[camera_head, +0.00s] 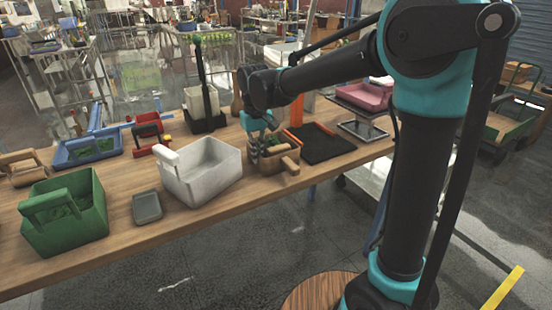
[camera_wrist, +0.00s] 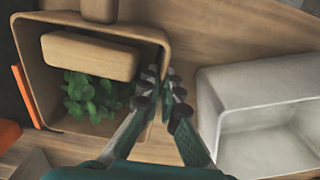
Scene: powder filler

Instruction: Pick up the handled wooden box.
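The handled wooden box (camera_head: 281,164) stands on the wooden table, right of the white handled box (camera_head: 211,174). In the wrist view the wooden box (camera_wrist: 34,70) fills the upper left, with its block handle and green leaves inside. My gripper (camera_head: 259,143) reaches down at the box's left side in the head view. In the wrist view my gripper's fingers (camera_wrist: 162,88) straddle one side wall, one inside and one outside, with a gap about the wall's thickness. They look closed on that wall. The contact itself is partly hidden. The box appears to rest on the table.
The white box stands close by and also shows in the wrist view (camera_wrist: 210,95). A dark mat with an orange edge (camera_head: 326,144) lies to the right. A tall black holder (camera_head: 205,124) stands behind. A green box (camera_head: 80,228) and grey dish (camera_head: 147,207) are left.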

